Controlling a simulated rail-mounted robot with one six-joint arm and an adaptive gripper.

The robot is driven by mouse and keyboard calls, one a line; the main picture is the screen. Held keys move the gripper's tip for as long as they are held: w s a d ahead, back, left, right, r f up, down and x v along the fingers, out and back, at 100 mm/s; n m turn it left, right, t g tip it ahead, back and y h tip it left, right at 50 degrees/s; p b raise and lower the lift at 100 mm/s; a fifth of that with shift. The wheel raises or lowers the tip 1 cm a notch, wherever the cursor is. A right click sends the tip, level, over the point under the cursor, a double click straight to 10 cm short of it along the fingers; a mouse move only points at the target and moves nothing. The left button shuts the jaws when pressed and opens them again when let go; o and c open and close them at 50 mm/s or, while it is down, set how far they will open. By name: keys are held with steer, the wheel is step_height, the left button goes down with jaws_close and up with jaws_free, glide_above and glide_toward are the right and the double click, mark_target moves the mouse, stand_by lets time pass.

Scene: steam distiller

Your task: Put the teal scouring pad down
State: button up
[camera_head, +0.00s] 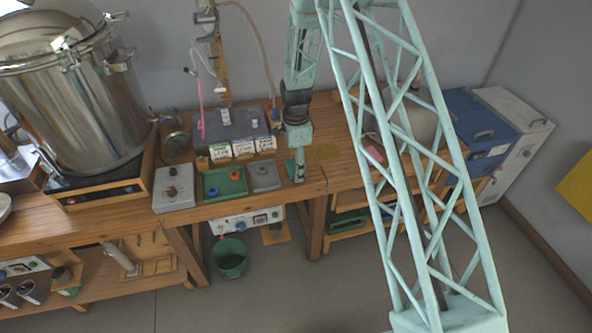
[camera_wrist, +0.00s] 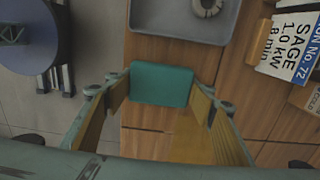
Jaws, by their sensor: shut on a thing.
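The teal scouring pad (camera_wrist: 161,84) is a flat rectangle held between the two fingers of my gripper (camera_wrist: 160,92) in the wrist view. The gripper is shut on it, with a finger at each side edge. In the head view my gripper (camera_head: 298,168) points down over the front part of the wooden bench (camera_head: 285,187), right of the small grey tray (camera_head: 264,178). There the pad is hard to tell from my teal arm. I cannot tell how high the pad is above the wood. A yellowish flat patch (camera_wrist: 192,142) lies on the wood below it in the wrist view.
The grey tray (camera_wrist: 145,16) holds a pale ring (camera_wrist: 207,7). Label cards (camera_head: 243,147) stand behind the trays. A green tray (camera_head: 212,191) and a grey knob box (camera_head: 173,197) lie left. A steel pot (camera_head: 85,110) stands far left. A bucket (camera_head: 229,262) is on the floor.

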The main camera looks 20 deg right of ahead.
steer(key=shift+f, duration=0.45)
steer(key=shift+f, duration=0.15)
steer(key=o, duration=1)
steer(key=shift+r+p, duration=0.45)
steer(key=shift+r, duration=5.75)
steer(key=shift+r, duration=0.1)
